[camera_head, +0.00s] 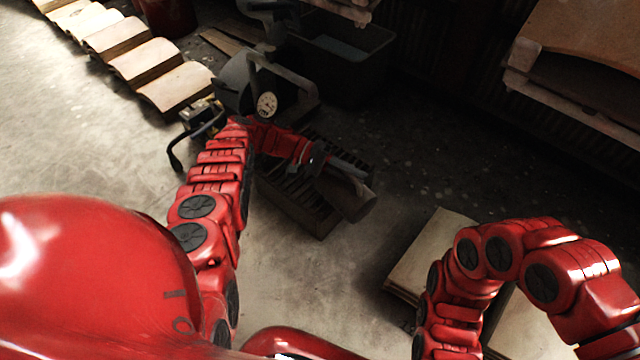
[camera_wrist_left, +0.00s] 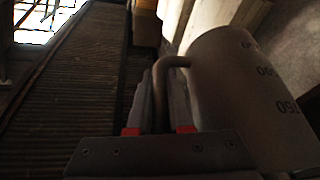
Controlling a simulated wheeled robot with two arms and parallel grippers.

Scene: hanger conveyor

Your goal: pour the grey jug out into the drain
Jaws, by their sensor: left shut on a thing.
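The grey jug (camera_head: 346,196) is in the head view, tipped well over, just above the right side of the drain. The drain (camera_head: 296,208) is a low dark box with a slatted grate. My left gripper (camera_head: 350,171) is shut on the jug's handle. In the left wrist view the jug (camera_wrist_left: 252,100) fills the right side, with dark printed numbers on its wall. Its bent handle passes between the fingers of my left gripper (camera_wrist_left: 162,88). The jug's mouth and any liquid are hidden. My right arm is folded at the right; its fingers are out of view.
A dark bin (camera_head: 343,60) stands behind the drain. A grey can-like vessel with a dial (camera_head: 266,105) stands at the drain's far left. Several wood-topped blocks (camera_head: 178,86) line the upper left. A flat board (camera_head: 430,247) lies right of the drain. Floor at left is clear.

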